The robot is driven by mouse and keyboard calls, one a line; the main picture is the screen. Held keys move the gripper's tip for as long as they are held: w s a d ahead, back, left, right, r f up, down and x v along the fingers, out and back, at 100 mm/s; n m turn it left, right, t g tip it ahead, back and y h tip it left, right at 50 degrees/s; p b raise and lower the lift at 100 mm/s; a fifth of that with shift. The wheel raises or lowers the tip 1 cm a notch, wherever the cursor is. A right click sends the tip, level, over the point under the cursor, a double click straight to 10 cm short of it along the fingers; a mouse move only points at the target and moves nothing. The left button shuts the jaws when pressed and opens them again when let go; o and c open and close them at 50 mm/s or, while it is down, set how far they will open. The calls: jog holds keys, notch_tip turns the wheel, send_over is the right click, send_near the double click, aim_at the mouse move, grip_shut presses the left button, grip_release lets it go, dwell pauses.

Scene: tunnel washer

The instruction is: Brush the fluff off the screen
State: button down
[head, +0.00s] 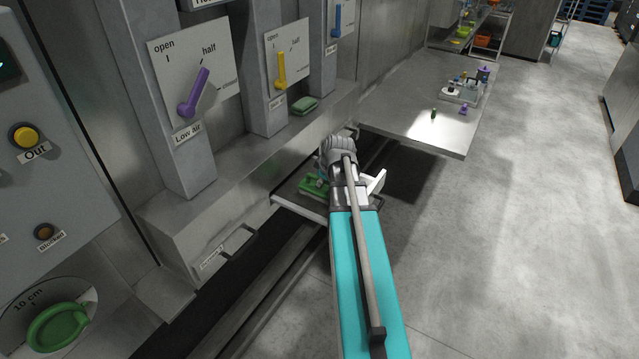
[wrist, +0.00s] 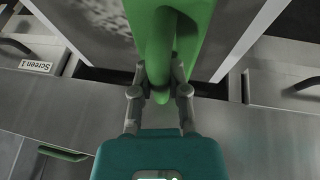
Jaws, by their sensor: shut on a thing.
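The green brush (wrist: 195,25) has a broad body and a rounded handle in the wrist view. My gripper (wrist: 160,86) is shut on its handle. The brush is over the pulled-out screen (wrist: 240,42), a pale panel with light edges. Whether the bristles touch the screen is hidden. In the head view the brush (head: 312,187) shows beside my arm over the screen (head: 288,199), and my fingertips are hidden.
A shut drawer labelled "Screen 1" (wrist: 35,64) is beside the screen. A green pad (head: 303,106) lies on the ledge above. Purple (head: 195,92) and yellow (head: 281,72) levers are on the columns. A metal table (head: 405,119) with small items stands farther back. Floor at right is clear.

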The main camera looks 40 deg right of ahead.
jog(key=shift+w+d, duration=0.2)
jog(key=shift+d, duration=0.35)
jog(key=shift+w+d, duration=0.2)
jog(key=shift+d, duration=0.35)
jog(key=shift+w+d, duration=0.4)
jog(key=shift+d, duration=0.45)
jog(key=shift+w+d, duration=0.35)
jog(key=shift+d, duration=0.5)
jog(key=shift+w+d+f, duration=0.1)
jog(key=shift+w+d, duration=0.2)
jog(key=shift+d, duration=0.5)
jog(key=shift+w+d, duration=0.3)
jog(key=shift+d, duration=0.45)
jog(key=shift+w+d, duration=0.4)
jog(key=shift+d, duration=0.45)
jog(key=shift+w+d, duration=0.35)
jog(key=shift+d, duration=0.5)
jog(key=shift+s, duration=0.15)
